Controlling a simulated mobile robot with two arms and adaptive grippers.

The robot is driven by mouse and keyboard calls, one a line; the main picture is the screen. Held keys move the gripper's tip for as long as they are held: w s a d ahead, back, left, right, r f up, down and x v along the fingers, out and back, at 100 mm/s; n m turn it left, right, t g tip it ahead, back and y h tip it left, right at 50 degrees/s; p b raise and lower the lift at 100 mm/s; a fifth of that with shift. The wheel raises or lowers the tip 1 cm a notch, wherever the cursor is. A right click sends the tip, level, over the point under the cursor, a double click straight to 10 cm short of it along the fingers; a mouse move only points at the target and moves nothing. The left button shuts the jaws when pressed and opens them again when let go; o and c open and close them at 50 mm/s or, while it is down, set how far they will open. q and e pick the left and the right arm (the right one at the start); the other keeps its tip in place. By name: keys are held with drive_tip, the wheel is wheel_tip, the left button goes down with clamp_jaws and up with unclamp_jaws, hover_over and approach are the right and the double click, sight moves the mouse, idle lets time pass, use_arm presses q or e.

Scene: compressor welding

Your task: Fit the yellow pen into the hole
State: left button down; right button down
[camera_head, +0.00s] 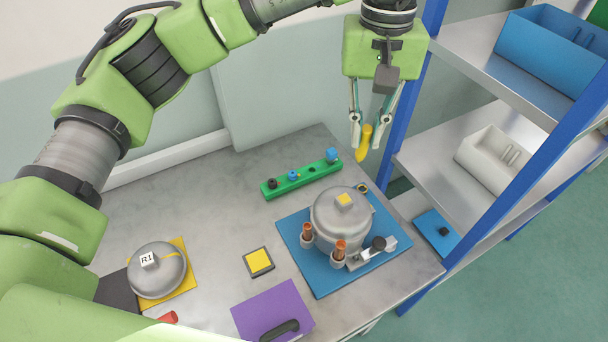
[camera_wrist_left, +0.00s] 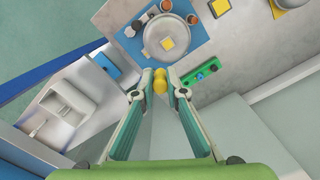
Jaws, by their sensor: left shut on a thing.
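My left gripper (camera_head: 367,140) is shut on the yellow pen (camera_head: 363,147) and holds it in the air beyond the table's far right corner. The pen hangs slightly tilted below the fingertips. In the left wrist view the pen (camera_wrist_left: 160,80) shows between the tips of the left gripper (camera_wrist_left: 160,94). The green block (camera_head: 290,184) on the table carries a black piece and blue pieces, with a dark open hole (camera_head: 312,170) between them. A small dark ring (camera_head: 362,188) sits at the blue plate's far corner; I cannot tell whether it is a hole. My right gripper is not in view.
The silver compressor (camera_head: 335,235) stands on the blue plate (camera_head: 318,284) with copper-topped fittings beside it. A blue-posted shelf (camera_head: 420,160) holding bins stands close on the right. A purple lid (camera_head: 265,310), a yellow-black pad (camera_head: 258,262) and the R1 dome (camera_head: 158,280) lie on the table.

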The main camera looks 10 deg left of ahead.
use_arm(q)
drive_tip(key=w+a+f+n+t+b, duration=0.1)
drive_tip(key=a+f+n+b, duration=0.2)
drive_tip(key=n, duration=0.6)
drive_tip(key=w+a+f+n+t+h+b, duration=0.1)
drive_tip(key=a+f+n+b, duration=0.25)
drive_tip(key=n, duration=0.55)
drive_tip(key=w+a+f+n+t+b, duration=0.1)
drive_tip(key=a+f+n+b, duration=0.2)
drive_tip(key=n, duration=0.7)
drive_tip(key=w+a+f+p, duration=0.1)
drive_tip(key=w+f+p, duration=0.6)
drive_tip(key=w+f, duration=0.7)
drive_tip(key=shift+a, duration=0.1)
